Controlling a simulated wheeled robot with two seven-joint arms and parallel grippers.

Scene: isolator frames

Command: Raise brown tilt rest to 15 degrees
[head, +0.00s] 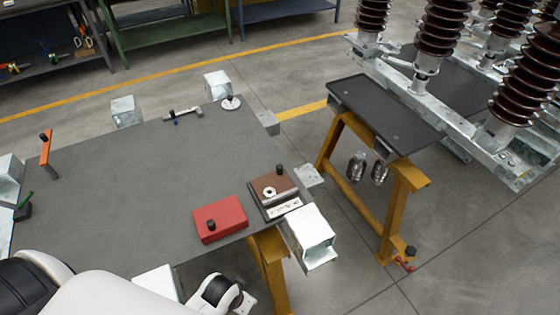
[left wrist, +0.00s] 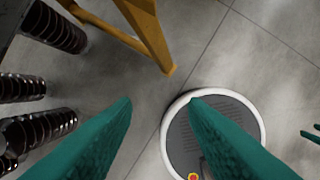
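The brown tilt rest (head: 268,182) sits at the right end of the grey bench. It has a dark knob at its far edge, a pale ring on its brown top and a white label strip on its near side. Its top looks flat or nearly so; I cannot read an angle. My left gripper (left wrist: 160,101) shows only in the left wrist view, its two green fingers apart with nothing between them, over the floor and away from the rest. Green tips at the right edge of that view look like my right gripper (left wrist: 312,133); its opening is unclear.
A red block (head: 222,217) with a black knob lies left of the rest. A pale metal box (head: 309,236) stands close at its near right. The grey bench (head: 170,170) is clear in the middle. A dark-topped yellow trestle (head: 385,117) and brown insulators (head: 440,30) stand beyond.

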